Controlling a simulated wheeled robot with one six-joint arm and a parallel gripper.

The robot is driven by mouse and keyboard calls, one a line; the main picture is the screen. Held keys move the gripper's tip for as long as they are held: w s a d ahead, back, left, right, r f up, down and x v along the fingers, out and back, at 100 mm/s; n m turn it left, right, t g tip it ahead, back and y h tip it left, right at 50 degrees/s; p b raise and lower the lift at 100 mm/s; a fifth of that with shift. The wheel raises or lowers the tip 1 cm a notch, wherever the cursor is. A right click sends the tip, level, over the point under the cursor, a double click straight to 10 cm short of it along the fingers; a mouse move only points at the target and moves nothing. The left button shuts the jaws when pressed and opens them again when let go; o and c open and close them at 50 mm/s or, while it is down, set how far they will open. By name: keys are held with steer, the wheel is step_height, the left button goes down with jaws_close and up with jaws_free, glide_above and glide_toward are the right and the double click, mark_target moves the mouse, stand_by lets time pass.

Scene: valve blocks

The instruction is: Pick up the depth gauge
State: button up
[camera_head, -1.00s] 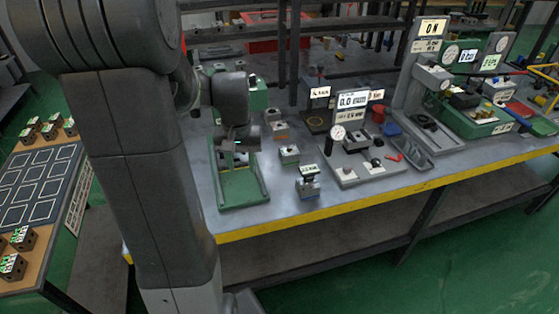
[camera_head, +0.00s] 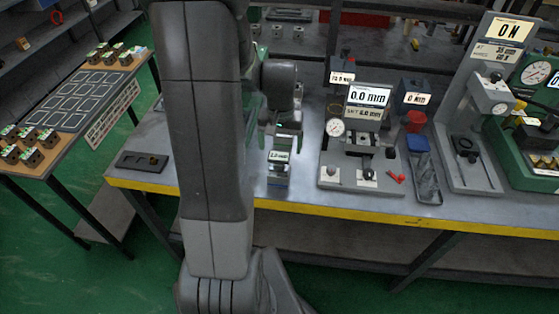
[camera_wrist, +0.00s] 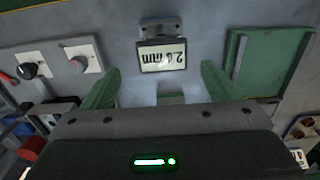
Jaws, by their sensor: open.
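The depth gauge, by its look, is a small grey-blue block with a tilted white display (camera_head: 279,157), standing near the front edge of the bench. In the wrist view the display of the depth gauge (camera_wrist: 163,55) reads upside down, about 2.0 mm. My gripper (camera_wrist: 162,84) is open, with one green finger on each side and the gauge ahead between them, not gripped. In the head view my gripper (camera_head: 287,130) hangs just above and behind the gauge. My arm hides part of the bench to the left.
A grey test fixture (camera_head: 330,183) with a dial and 0.0 mm sign stands right of the gauge. A green tray (camera_wrist: 270,62) lies at the other side in the wrist view. A blue tray (camera_head: 418,143) and taller test stands are farther right. The yellow bench edge (camera_head: 330,208) runs in front.

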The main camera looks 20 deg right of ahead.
mark_target(279, 156)
steer(key=shift+f, duration=0.65)
steer(key=shift+a+f, duration=0.1)
steer(key=shift+f, duration=0.4)
steer(key=f, duration=0.2)
steer(key=f+p, duration=0.1)
steer(key=shift+s+a+f, duration=0.2)
steer(key=shift+a+f, duration=0.05)
steer(key=shift+f, duration=0.85)
steer(key=c, duration=1.2)
steer(key=shift+w+r, duration=0.1)
steer(key=shift+r, duration=0.05)
